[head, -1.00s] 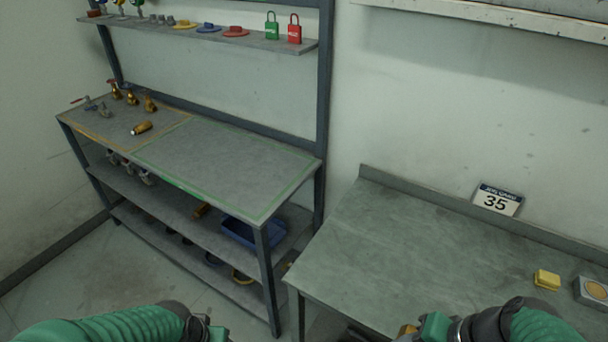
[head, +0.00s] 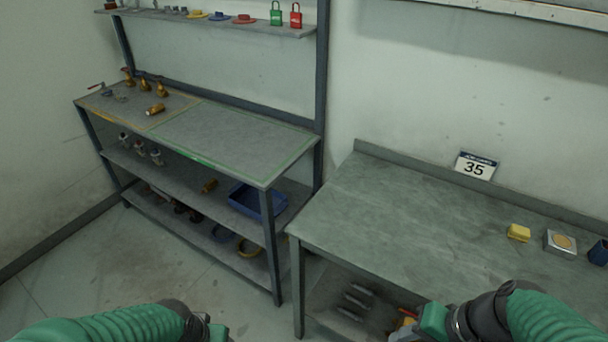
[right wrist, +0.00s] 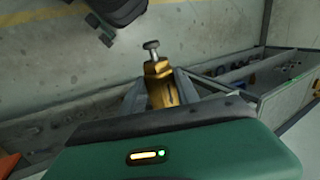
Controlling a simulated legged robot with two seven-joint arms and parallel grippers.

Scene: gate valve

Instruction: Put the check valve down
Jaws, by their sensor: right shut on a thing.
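The check valve (right wrist: 160,84) is a brass-coloured body with a grey metal stem and round end, seen in the right wrist view. My right gripper (right wrist: 160,92) is shut on it, one finger on each side, and holds it above the floor. In the head view my right gripper (head: 418,328) is at the bottom edge, in front of the green-grey table, with only a little brass showing. My left gripper (head: 218,332) is at the bottom edge, mostly cut off, and its fingers are not visible.
A workbench (head: 235,150) stands at left with yellow- and green-outlined areas. A table (head: 400,215) at right holds a yellow block (head: 518,232).

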